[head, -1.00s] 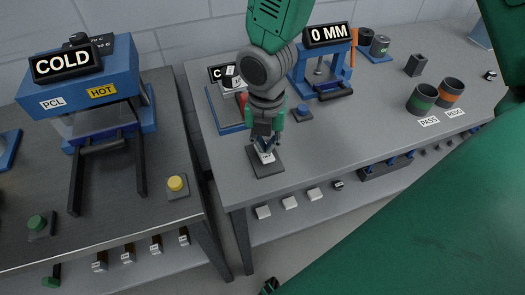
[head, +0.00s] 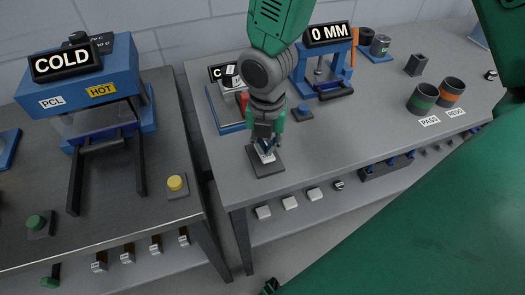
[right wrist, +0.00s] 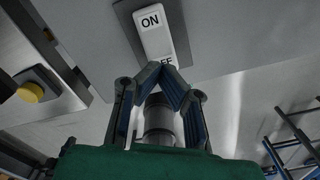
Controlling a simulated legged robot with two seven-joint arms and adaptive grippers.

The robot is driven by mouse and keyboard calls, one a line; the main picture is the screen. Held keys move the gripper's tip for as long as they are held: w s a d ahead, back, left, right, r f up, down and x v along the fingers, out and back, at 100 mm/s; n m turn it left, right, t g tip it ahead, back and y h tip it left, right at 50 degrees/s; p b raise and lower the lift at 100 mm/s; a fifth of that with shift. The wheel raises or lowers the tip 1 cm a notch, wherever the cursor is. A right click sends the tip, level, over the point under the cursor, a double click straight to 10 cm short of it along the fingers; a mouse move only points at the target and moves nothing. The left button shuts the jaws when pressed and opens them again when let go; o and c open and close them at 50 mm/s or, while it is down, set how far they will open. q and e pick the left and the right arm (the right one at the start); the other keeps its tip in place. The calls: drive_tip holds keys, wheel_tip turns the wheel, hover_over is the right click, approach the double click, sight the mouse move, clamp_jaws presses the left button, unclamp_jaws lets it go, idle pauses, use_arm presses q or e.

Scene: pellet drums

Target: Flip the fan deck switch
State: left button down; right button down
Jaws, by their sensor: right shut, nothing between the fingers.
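The fan deck switch is a white rocker on a dark plate (head: 267,168) at the near left corner of the right-hand bench. In the right wrist view the rocker (right wrist: 157,38) shows "ON" on its far part, and the closed fingertips partly cover the "OFF" lettering. My right gripper (head: 264,147) reaches down over the switch. It also shows in the right wrist view (right wrist: 163,72), its fingertips together and empty, at the OFF end of the rocker. I cannot tell whether they touch it. My left gripper is not in view.
A blue press (head: 118,75) labelled COLD stands on the left bench, with a yellow button (head: 176,183) near its edge. Behind the switch are a small blue button (head: 303,113) and a blue 0 MM gauge (head: 322,65). PASS (head: 423,98) and REDO (head: 450,91) cups stand farther right.

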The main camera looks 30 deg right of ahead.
drive_tip(key=shift+d+f, duration=0.25)
drive_tip(key=shift+f, duration=0.2)
drive_tip(key=shift+a+f+b, duration=0.15)
drive_tip(key=shift+f+b, duration=0.1)
drive_tip(key=shift+b, duration=0.1)
drive_tip(key=shift+f, duration=0.5)
drive_tip(key=shift+r, duration=0.15)
wheel_tip(320, 180, up, 7)
drive_tip(key=p, duration=0.7)
idle(0.4)
idle(0.4)
